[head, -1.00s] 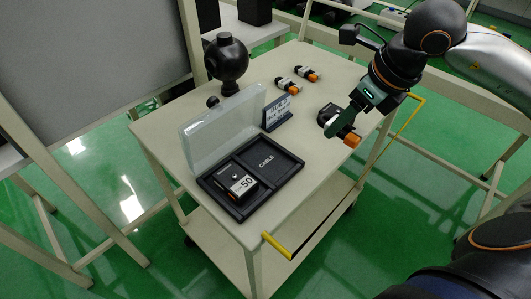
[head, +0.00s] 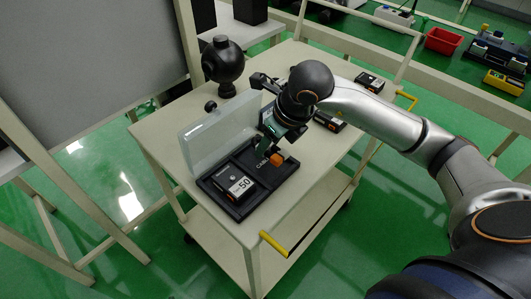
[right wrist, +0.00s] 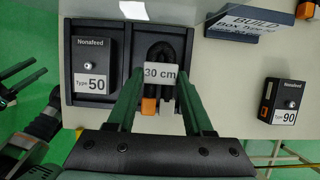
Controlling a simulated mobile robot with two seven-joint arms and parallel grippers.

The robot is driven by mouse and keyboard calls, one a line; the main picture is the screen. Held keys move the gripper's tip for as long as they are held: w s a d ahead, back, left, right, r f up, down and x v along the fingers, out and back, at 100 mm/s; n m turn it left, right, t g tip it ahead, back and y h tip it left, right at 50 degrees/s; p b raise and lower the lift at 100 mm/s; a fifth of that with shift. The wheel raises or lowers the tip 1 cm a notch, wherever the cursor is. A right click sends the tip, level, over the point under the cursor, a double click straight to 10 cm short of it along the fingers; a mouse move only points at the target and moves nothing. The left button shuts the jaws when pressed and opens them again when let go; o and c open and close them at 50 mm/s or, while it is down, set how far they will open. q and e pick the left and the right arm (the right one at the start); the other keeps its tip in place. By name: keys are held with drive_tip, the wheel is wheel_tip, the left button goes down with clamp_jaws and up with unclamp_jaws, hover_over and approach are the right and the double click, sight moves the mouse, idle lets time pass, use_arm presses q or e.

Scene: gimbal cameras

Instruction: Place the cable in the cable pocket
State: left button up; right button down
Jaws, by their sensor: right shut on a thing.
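A "Type 50" Nonafeed box (right wrist: 90,55) sits in the left compartment. The clear lid (head: 205,133) stands open behind.
Another black box (head: 370,82) is at the far right. A black round device (head: 225,66) stands behind the lid. The cart's front corner is clear.

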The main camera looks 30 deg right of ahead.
sight(266, 164)
drive_tip(key=shift+w+a+f, duration=0.1)
drive_tip(key=shift+a+f, duration=0.05)
drive_tip(key=shift+f, duration=0.1)
drive_tip(key=shift+w+a+f, duration=0.1)
drive_tip(key=shift+f, duration=0.85)
drive_tip(key=shift+w+a+f, duration=0.1)
drive_tip(key=shift+f, duration=0.85)
drive_tip(key=c, duration=0.6)
unclamp_jaws()
drive_tip(key=p+v, duration=0.1)
drive_tip(key=v, duration=1.1)
drive_tip(key=shift+d+r, duration=0.1)
drive_tip(key=shift+r, duration=0.05)
drive_tip(key=shift+r, duration=0.1)
